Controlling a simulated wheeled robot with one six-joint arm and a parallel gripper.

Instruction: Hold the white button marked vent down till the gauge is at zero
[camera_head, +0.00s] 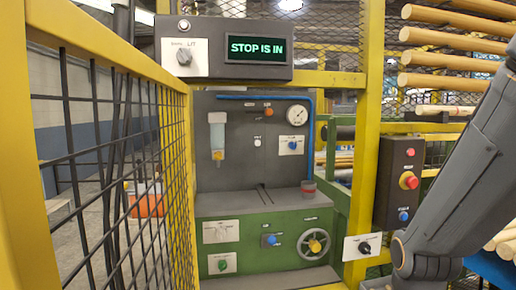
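A small white button (257,141) is on the upper grey panel, left of centre; its lettering is too small to read. A round white gauge (297,115) is above and to its right, on the same panel. The gauge's needle is too small to read. My gripper is not in view. My grey arm shows at the right side, well apart from the button, and nothing touches the button.
A display (261,48) reads "STOP IS IN". A blue knob (293,145) and an orange valve handle (267,111) flank the button. A yellow mesh fence (110,150) stands at the left. A control box (400,180) with a red button is near my arm.

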